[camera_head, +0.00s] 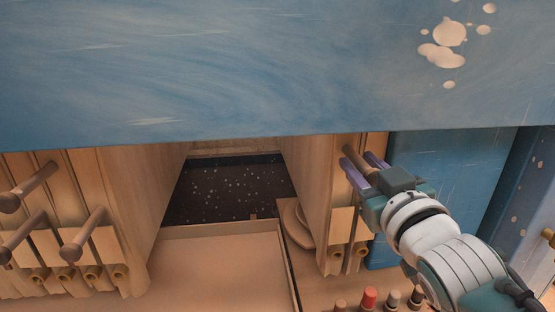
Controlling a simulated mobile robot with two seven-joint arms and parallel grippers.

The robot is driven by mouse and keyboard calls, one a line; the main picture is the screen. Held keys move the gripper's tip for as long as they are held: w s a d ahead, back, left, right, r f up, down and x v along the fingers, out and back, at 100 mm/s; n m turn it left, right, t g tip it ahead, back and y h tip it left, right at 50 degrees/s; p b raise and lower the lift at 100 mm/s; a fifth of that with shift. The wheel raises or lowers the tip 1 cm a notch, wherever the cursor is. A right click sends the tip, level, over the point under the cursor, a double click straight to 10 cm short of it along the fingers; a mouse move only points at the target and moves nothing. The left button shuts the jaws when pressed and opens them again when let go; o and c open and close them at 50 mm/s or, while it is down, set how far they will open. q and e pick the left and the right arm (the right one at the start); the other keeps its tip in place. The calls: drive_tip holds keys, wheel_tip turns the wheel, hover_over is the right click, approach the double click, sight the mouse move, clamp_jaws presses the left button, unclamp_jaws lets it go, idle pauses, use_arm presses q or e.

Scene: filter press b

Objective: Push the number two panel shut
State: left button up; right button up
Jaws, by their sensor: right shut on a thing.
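Wooden panels (115,170) stand side by side at the left, with peg handles (83,235) sticking out from their front edges. Another narrow stack of panels (312,180) stands at the right, across a wide gap. No number is readable on any panel, so I cannot tell which one is number two. My right gripper (364,168) is at the upper front of the right stack. Its purple fingers are shut on a wooden peg handle (353,153) there. My left gripper is out of view.
A blue beam (230,70) with pale paint spots spans the top. A tan tray (220,265) lies below the gap, with a dark speckled surface (225,190) behind it. Several small knobs, one a red button (370,297), stand at the lower right near my arm. A blue post (425,165) is behind the gripper.

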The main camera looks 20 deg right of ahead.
clamp_jaws()
idle(0.9)
